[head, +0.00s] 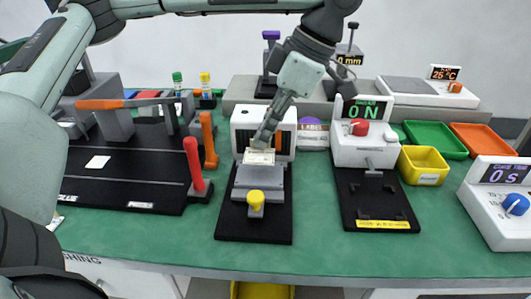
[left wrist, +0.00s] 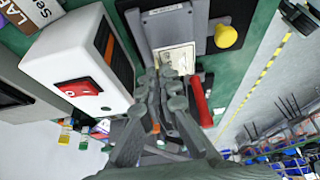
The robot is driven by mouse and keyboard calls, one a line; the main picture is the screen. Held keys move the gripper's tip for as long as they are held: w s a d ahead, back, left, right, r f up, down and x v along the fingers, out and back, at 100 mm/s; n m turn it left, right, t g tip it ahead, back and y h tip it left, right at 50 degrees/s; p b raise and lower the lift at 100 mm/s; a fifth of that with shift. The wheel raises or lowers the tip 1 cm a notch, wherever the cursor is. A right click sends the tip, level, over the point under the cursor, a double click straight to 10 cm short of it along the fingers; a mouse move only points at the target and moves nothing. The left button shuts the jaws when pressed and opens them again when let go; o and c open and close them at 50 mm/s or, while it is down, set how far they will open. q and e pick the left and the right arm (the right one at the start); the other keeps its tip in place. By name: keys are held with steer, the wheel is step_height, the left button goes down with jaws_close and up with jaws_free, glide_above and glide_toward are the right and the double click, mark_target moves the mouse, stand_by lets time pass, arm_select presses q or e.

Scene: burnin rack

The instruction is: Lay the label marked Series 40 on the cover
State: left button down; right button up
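A small cream label (head: 259,157) with fine print is at the tips of my left gripper (head: 263,143), over the far end of a grey block (head: 262,178) that looks like the cover. The block sits on a black fixture with a yellow knob (head: 256,198). In the left wrist view, the fingers (left wrist: 171,73) are close together at the near edge of the label (left wrist: 175,57). They look shut on that edge. The print is too small to read. I cannot tell whether the label touches the block. My right gripper is not in view.
A white box (head: 243,122) stands right behind the block, with a labels roll (head: 313,134) beside it. A red-handled lever (head: 194,163) stands to the left. A black fixture (head: 362,190) and a yellow bin (head: 424,164) are to the right. The green table front is clear.

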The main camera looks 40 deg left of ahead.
mark_target(265, 151)
arm_select(q)
steer(key=shift+f+b, duration=0.3)
steer(key=shift+f, duration=1.45)
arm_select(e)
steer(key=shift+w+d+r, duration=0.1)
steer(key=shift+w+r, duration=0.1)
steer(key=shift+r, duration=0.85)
arm_select(q)
steer(key=shift+f, duration=0.1)
steer(key=c, duration=2.3)
jaws_free()
steer(key=shift+f, duration=0.1)
steer(key=o, duration=0.6)
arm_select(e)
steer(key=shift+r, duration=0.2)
arm_select(q)
steer(key=shift+w+d+r, duration=0.1)
steer(key=shift+r, duration=0.4)
steer(key=shift+p+v, duration=1.2)
steer(key=shift+v, duration=4.5)
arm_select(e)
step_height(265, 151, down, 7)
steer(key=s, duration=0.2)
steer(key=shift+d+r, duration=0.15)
